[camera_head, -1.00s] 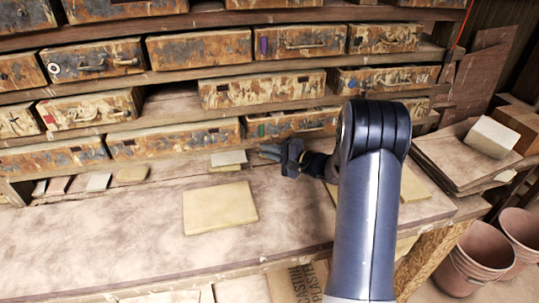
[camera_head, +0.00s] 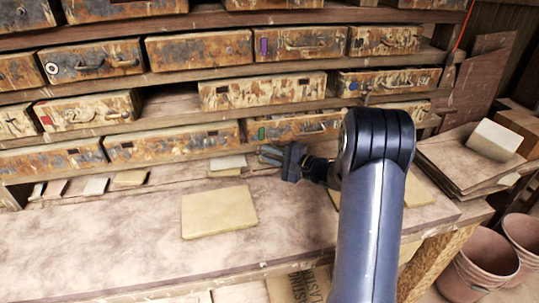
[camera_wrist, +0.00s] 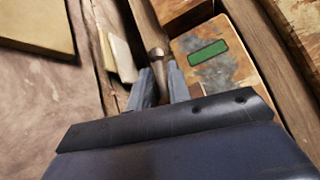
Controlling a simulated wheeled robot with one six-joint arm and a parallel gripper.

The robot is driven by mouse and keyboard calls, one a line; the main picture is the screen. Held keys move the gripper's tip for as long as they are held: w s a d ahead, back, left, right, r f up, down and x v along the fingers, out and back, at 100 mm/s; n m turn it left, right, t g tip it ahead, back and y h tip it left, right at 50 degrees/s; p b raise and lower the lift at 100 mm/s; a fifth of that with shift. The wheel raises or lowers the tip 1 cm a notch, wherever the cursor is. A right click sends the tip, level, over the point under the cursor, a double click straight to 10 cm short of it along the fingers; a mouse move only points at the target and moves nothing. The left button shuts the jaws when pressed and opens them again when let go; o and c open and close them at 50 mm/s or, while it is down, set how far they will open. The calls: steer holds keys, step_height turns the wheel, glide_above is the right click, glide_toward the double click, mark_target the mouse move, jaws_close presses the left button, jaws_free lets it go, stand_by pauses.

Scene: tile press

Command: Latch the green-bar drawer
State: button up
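The green-bar drawer (camera_head: 290,127) is a rust-stained box with a green bar and a pull handle, in the lowest row of the rack. In the wrist view its mottled front (camera_wrist: 229,73) with the green bar shows upper right. My gripper (camera_head: 268,154) is just below the drawer's lower left corner, near the shelf edge.
A yellowish tile (camera_head: 218,211) lies on the dusty bench (camera_head: 120,236). Smaller tiles (camera_head: 228,162) lie along the rack's foot, close to my gripper. A neighbouring drawer (camera_head: 172,142) is to the left. Boards with a pale block (camera_head: 495,140) and buckets (camera_head: 488,262) are at the right.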

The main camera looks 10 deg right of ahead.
steer(key=b+v, duration=0.2)
steer(key=v, duration=0.8)
steer(key=shift+s+d, duration=0.15)
steer(key=shift+o, duration=0.4)
